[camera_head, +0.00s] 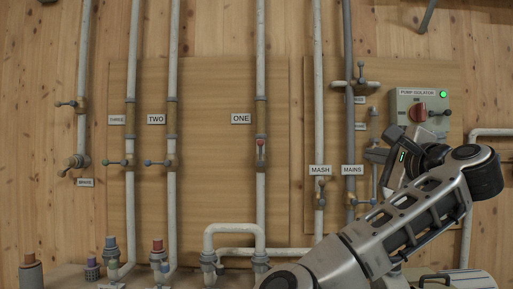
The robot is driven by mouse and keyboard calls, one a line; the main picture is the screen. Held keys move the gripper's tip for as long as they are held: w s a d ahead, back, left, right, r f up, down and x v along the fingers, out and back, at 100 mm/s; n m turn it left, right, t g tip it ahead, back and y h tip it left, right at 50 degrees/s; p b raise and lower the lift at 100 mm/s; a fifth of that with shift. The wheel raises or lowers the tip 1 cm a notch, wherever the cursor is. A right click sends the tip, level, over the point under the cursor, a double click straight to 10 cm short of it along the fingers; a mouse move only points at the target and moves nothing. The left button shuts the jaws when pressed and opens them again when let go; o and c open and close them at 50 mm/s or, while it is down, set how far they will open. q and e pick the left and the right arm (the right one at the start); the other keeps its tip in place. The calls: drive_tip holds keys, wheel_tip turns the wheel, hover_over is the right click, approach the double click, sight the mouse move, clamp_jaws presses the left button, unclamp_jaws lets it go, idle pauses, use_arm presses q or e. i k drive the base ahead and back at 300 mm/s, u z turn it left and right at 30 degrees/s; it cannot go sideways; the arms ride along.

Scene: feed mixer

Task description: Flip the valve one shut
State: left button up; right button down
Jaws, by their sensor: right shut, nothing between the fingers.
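My right gripper (388,172) is at the right, in front of the pipes below the pump isolator. It is shut and empty, well to the right of valve one and apart from it. My own arm and wrist partly hide the gripper. My left gripper is out of view.
Valves on pipes two (171,162) and three (129,162) have handles pointing sideways. The mash valve (320,183) and mains pipe (348,120) stand between valve one and my right gripper. The pump isolator box (420,108) has a red knob and lit green lamp. A bent pipe (234,229) crosses below valve one.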

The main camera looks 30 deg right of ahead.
sight(261, 142)
drive_tip(key=i, duration=1)
